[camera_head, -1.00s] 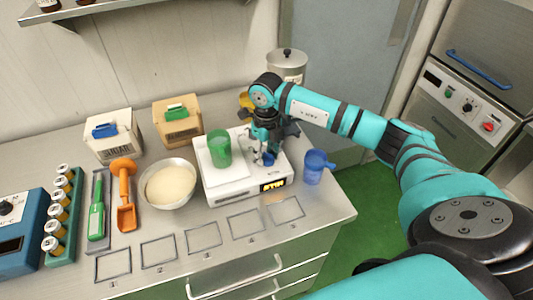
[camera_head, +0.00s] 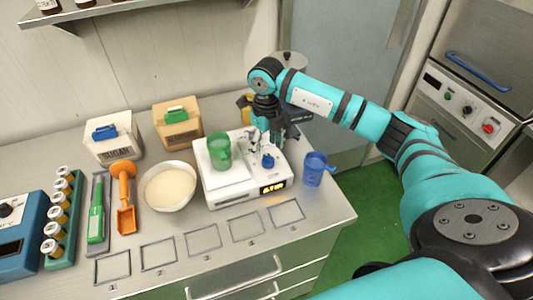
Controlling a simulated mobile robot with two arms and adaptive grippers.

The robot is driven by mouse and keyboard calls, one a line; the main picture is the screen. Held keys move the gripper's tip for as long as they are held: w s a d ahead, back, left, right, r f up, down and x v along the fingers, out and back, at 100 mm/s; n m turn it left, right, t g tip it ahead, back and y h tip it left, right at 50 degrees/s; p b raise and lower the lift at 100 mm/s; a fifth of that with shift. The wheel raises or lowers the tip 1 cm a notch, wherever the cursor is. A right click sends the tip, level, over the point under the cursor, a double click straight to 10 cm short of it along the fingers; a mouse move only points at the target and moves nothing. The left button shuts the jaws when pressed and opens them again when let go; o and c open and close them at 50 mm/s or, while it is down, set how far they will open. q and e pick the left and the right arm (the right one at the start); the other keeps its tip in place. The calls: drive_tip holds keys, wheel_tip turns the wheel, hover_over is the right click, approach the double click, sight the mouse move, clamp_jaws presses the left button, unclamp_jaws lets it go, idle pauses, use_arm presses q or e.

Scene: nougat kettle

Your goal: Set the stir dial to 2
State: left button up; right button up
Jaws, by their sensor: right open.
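The white stirring machine (camera_head: 231,188) stands on the steel counter. Its blue stir dial (camera_head: 268,161) sits on the right part of its top, and a small lit yellow display (camera_head: 273,188) is on its front face. The dial's setting is too small to read. A green beaker (camera_head: 219,150) stands on the machine's left plate. My right gripper (camera_head: 262,140) is open and hangs just behind and above the dial, apart from it. My left gripper is not in view.
A blue jug (camera_head: 315,169) stands close to the machine's right side. A bowl of pale powder (camera_head: 169,186) stands to its left. Several empty marked frames (camera_head: 246,226) lie along the counter front.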

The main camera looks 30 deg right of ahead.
sight(267, 156)
wheel_tip(267, 156, up, 8)
drive_tip(key=shift+s+f, duration=0.1)
drive_tip(key=shift+f, duration=0.1)
idle(0.6)
